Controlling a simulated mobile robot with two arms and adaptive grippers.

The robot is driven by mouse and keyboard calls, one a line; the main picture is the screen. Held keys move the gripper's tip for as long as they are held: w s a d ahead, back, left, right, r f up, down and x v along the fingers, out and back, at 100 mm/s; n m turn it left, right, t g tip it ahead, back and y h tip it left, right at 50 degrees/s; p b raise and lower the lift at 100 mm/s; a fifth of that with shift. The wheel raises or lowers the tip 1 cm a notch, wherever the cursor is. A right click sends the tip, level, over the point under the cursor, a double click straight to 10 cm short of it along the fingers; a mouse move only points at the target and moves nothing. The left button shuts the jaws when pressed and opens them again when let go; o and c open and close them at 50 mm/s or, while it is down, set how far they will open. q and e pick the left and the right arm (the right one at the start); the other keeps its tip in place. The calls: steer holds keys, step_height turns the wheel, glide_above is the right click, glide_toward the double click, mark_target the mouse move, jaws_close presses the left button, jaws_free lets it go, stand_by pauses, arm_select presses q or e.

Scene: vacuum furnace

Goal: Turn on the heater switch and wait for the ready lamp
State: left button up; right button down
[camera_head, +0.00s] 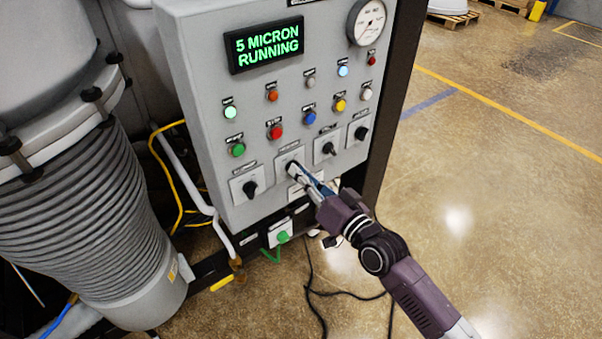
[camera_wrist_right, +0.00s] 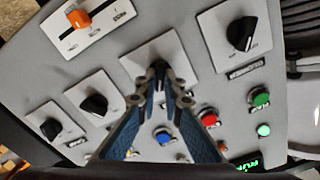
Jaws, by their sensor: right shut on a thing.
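The grey control panel (camera_head: 210,90) carries a row of black rotary switches. My right gripper (camera_head: 297,172) is at the second switch from the left, its fingers shut on the knob, which they mostly hide. In the right wrist view my gripper (camera_wrist_right: 158,72) closes over this knob in front of its white plate (camera_wrist_right: 150,58). The labels are too small to read, so I cannot tell which is the heater switch or the ready lamp. In the top lamp row, a green lamp (camera_head: 230,112) and a pale blue lamp (camera_head: 342,70) look lit. My left gripper is not in view.
The display (camera_head: 265,45) reads "5 MICRON RUNNING". Other rotary switches (camera_head: 250,188) flank the held one, with coloured buttons (camera_head: 275,132) above. A ribbed bellows (camera_head: 75,220) stands at left. Black cables lie on the floor (camera_head: 480,190), which is open to the right.

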steer(key=c, duration=2.1)
jaws_free()
steer(key=v, duration=1.2)
